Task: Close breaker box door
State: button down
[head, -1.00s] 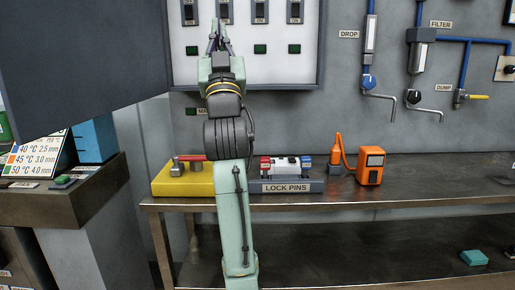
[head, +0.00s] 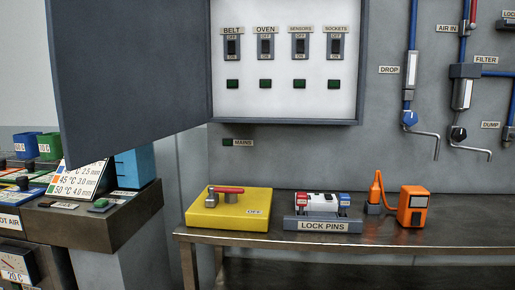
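The breaker box door (head: 130,75) is a large dark grey panel at the upper left of the head view. It stands swung open to the left, hinged at the left side of the breaker box (head: 362,60). The box's white inside shows a row of breaker switches labelled BELT (head: 232,47), OVEN (head: 265,47), SENSORS (head: 300,45) and SOCKETS (head: 335,45), with a dark green block under each. My gripper and arm are not in view.
A metal bench (head: 380,238) below the box holds a yellow block with a red handle (head: 228,208), a LOCK PINS rack (head: 322,222) and an orange device (head: 413,206). A dark console (head: 90,215) stands at left under the door. Pipes with blue knobs (head: 409,118) are at right.

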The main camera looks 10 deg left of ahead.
aim_at(127, 75)
jog(key=j+z, duration=0.1)
jog(key=j, duration=0.45)
jog(key=j+z, duration=0.1)
jog(key=j, duration=0.5)
jog(key=j+z, duration=0.1)
jog(key=j, duration=0.45)
jog(key=j+z, duration=0.1)
jog(key=j, duration=0.45)
jog(key=k+j, duration=0.15)
jog(key=j, duration=0.4)
jog(key=j+z, duration=0.15)
jog(key=j, duration=0.4)
jog(key=k+j+z, duration=0.1)
jog(key=j, duration=0.45)
